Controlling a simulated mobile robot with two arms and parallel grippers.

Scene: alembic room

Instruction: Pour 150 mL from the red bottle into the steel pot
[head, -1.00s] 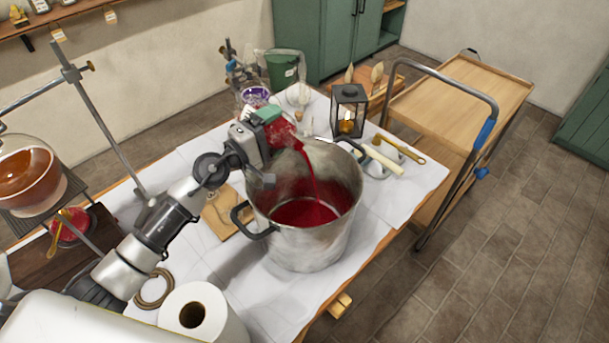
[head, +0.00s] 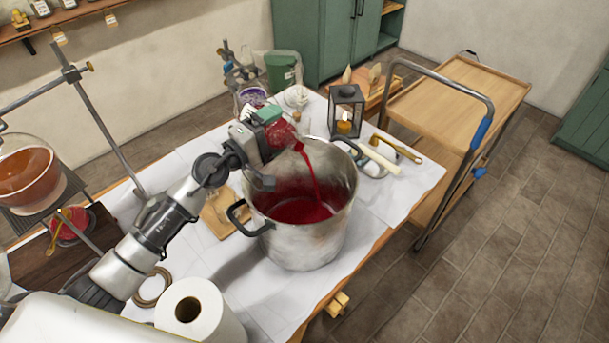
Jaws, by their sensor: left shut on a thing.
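The steel pot (head: 305,243) stands upright on the white-covered table, with dark side handles. Red liquid (head: 300,210) lies in its bottom. My left gripper (head: 262,140) is shut on the red bottle (head: 281,137), which is tilted over the pot's back left rim. A thin red stream (head: 312,170) runs from the bottle's mouth down into the pot. The gripper hides part of the bottle, and the level left inside it cannot be read. My right gripper is not in view.
A paper roll (head: 200,312) stands in front left. A wooden cart (head: 455,100) is at the right. A glass vessel (head: 28,178) on a stand is at the left.

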